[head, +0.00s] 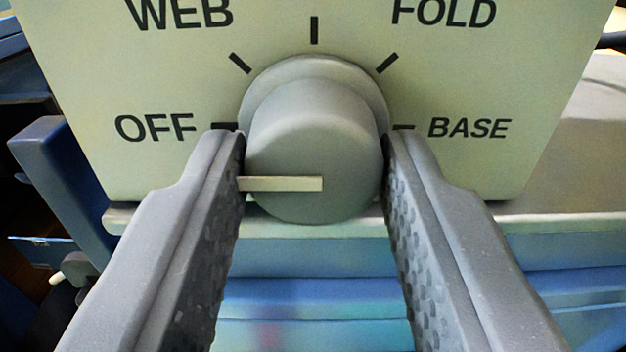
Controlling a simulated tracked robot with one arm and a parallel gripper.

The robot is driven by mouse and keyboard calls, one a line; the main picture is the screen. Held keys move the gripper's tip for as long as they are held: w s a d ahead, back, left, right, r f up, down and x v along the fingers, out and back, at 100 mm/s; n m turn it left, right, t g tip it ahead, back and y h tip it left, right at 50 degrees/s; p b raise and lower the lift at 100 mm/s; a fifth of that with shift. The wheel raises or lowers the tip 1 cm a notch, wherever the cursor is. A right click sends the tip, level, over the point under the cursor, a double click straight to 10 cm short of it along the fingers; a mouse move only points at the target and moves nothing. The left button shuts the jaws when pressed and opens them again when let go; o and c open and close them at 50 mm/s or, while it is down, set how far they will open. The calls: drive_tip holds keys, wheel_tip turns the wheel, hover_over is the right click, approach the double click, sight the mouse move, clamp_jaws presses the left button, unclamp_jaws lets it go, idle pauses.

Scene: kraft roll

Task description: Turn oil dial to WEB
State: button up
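The oil dial (312,140) is a round grey knob on a pale panel, in the middle of the head view. Its light pointer bar (285,184) lies level and extends left from near the middle of the knob's face, on the OFF side. The label WEB (182,14) is at the upper left, and its tick (240,63) is up and left of the knob. My gripper (314,150) has one finger on each side of the dial, its tips close against the knob's sides. I cannot tell whether the fingers touch or press on it.
The labels OFF (155,128), FOLD (443,13) and BASE (470,128) surround the dial. A ledge (560,222) runs under the panel, with blue machine surfaces (315,300) below. A blue part (65,180) stands left of the panel.

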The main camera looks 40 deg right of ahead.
drive_tip(key=c, duration=0.3)
drive_tip(key=shift+a, duration=0.3)
drive_tip(key=shift+d, duration=0.2)
drive_tip(key=m+b, duration=0.5)
drive_tip(key=b, duration=0.1)
drive_tip(key=shift+f, duration=0.15)
drive_tip(key=shift+r+m+b, duration=0.15)
drive_tip(key=shift+m+b, duration=0.7)
drive_tip(key=shift+m, duration=0.1)
drive_tip(key=shift+r+m+b, duration=0.1)
drive_tip(key=shift+m+b, duration=0.75)
drive_tip(key=shift+m, duration=0.1)
drive_tip(key=o, duration=0.9)
drive_tip(key=shift+o, duration=0.2)
